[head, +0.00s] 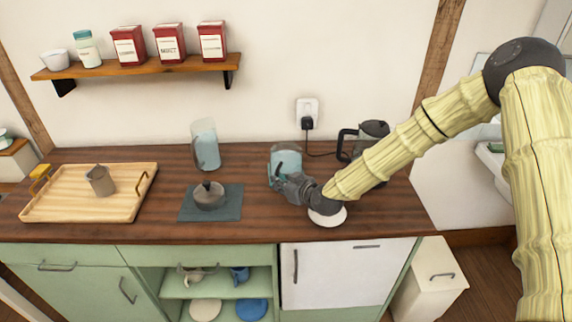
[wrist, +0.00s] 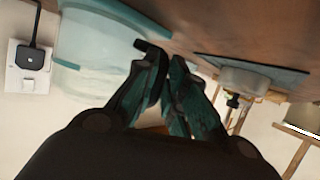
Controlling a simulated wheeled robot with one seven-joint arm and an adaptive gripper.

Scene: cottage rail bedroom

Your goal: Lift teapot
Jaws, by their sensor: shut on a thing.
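The teapot (head: 286,157) appears to be the pale blue, see-through vessel on the wooden counter, right of centre in the head view. My gripper (head: 274,182) is at its front left, partly covering it. In the wrist view the pale blue wall (wrist: 95,80) fills the upper left. My gripper (wrist: 165,62) is shut there on a dark piece that looks like the vessel's handle. Whether the base touches the counter cannot be told. A grey lidded pot (head: 209,198) stands on a dark mat (head: 232,213) to the left, apart from my gripper.
A clear pale blue jar (head: 206,145) stands at the back. A black kettle (head: 374,133) is at the right near the wall socket (head: 307,108). A wooden tray (head: 62,211) holds a grey jug (head: 101,180). A white disc (head: 330,219) lies near the front edge.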

